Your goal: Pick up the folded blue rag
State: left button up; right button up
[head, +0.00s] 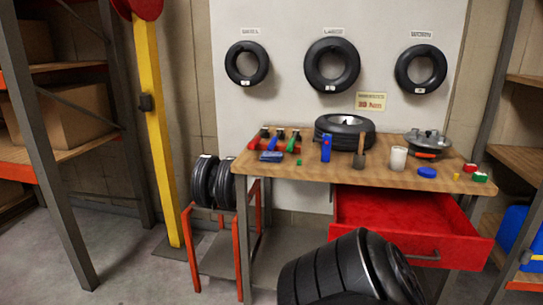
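A small flat blue item (271,156), which looks like the folded blue rag, lies on the left part of the wooden workbench top (310,172). It sits in front of a red tray (259,144) holding several coloured-handled tools.
Right of it on the bench stand a blue can (326,148), a dark brush-like tool (360,150), a white cup (398,158) and a lying tyre (345,130). A red drawer (385,215) juts out below.

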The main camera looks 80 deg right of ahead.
aim_at(266, 157)
jog(key=z, duration=2.55)
jog(key=k, duration=0.55)
jog(key=u, duration=0.7)
jog(key=i, duration=0.85)
jog(key=u, duration=0.45)
jog(key=i, duration=1.3)
jog(key=z, duration=0.35)
